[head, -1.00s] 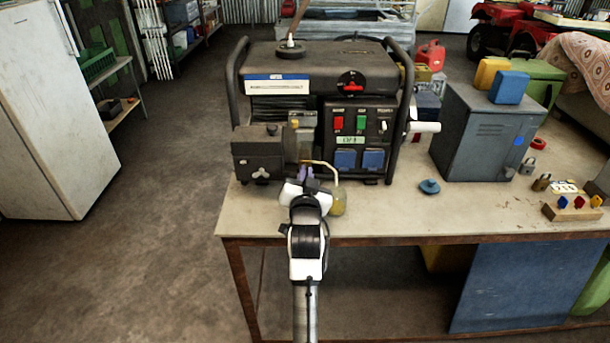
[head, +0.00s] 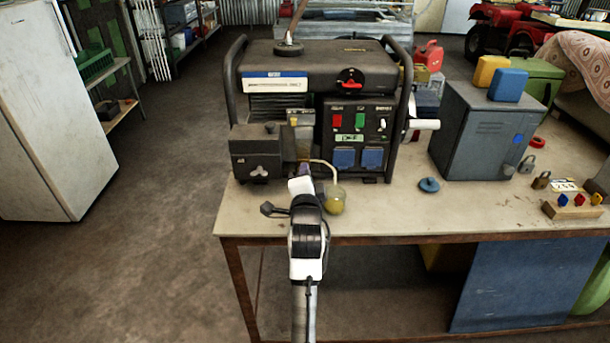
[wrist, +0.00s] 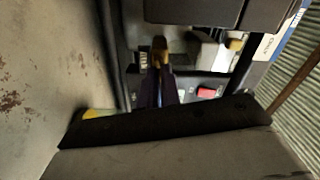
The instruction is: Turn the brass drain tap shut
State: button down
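The brass drain tap (wrist: 160,46) shows in the wrist view as a small brass piece at the tips of my gripper (wrist: 159,72). The two dark purple fingers are close together with the brass between their tips, so my gripper looks shut on the tap. In the head view my gripper (head: 304,171) reaches the lower front of the generator (head: 318,62), and my wrist hides most of the tap there. How far the tap is turned cannot be told.
A jar (head: 335,203) with yellowish liquid stands just right of my gripper, with a pale hose (head: 327,166) curving down into it. A blue knob-like piece (head: 429,185) and a grey metal box (head: 485,130) stand further right. The bench (head: 390,215) is clear between.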

jog(key=shift+m, duration=1.5)
jog(key=c, duration=1.6)
grip_release()
jog(key=s+b, duration=0.1)
jog(key=s, duration=1.2)
jog(key=shift+s, duration=0.4)
